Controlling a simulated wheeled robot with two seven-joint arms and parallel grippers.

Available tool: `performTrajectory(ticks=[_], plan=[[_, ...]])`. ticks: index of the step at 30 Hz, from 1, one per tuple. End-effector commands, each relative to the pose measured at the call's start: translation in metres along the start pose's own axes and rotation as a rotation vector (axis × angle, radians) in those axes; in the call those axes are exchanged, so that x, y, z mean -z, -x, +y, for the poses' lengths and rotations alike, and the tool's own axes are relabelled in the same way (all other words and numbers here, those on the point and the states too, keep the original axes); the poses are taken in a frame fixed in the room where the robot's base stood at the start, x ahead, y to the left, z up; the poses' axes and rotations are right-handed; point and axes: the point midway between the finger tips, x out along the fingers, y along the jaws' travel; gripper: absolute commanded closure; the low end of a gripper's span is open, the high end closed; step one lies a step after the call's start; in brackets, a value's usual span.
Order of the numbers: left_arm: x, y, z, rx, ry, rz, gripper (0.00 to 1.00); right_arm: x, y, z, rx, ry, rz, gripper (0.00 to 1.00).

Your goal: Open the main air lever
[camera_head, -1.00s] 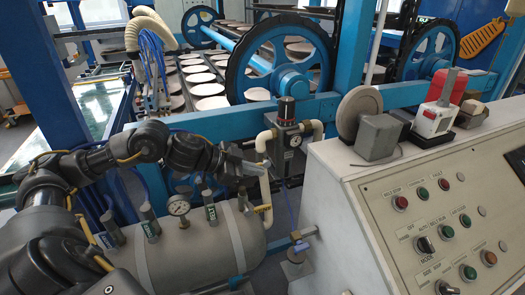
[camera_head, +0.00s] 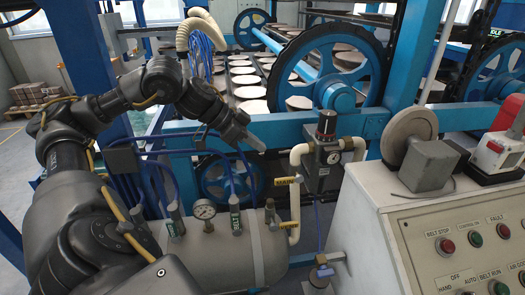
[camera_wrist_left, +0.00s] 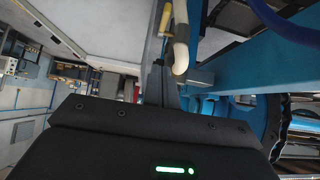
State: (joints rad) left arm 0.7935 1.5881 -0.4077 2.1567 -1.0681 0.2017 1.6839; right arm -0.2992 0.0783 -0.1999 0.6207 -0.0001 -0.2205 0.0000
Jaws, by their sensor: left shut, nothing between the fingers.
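A yellow piece marked MAIN (camera_head: 287,181) sits on the cream air pipe (camera_head: 295,208), above the grey tank (camera_head: 215,243). A second yellow piece (camera_head: 288,225) is lower on the same pipe. I cannot tell for certain which is the lever's handle. My left gripper (camera_head: 257,144) is shut and empty, up and left of the MAIN piece and apart from it. In the left wrist view the shut fingers (camera_wrist_left: 160,88) point toward the cream pipe (camera_wrist_left: 181,45), with a yellow handle (camera_wrist_left: 165,18) beyond them. My right gripper is not in view.
A black regulator with a gauge (camera_head: 327,150) stands right of the pipe. A pressure gauge (camera_head: 204,210) and green-tagged valves (camera_head: 235,213) rise from the tank. The control cabinet (camera_head: 390,230) fills the right. Blue frame beams and wheels stand behind.

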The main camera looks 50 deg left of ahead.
Motion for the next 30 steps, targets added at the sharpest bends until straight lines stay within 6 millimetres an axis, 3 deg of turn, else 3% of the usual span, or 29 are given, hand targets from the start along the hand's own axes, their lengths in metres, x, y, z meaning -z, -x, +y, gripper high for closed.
performTrajectory(ticks=[13, 21, 30], plan=[[-0.004, -0.087, 0.001, -0.001, 0.003, -0.005, 1.0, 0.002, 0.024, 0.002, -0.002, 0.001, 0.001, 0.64], [-0.027, -0.107, 0.0, 0.003, 0.003, -0.004, 1.0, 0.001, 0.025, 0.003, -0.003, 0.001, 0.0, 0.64], [-0.03, -0.11, -0.001, 0.003, 0.002, -0.001, 1.0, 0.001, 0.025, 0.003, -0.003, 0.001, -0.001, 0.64]])
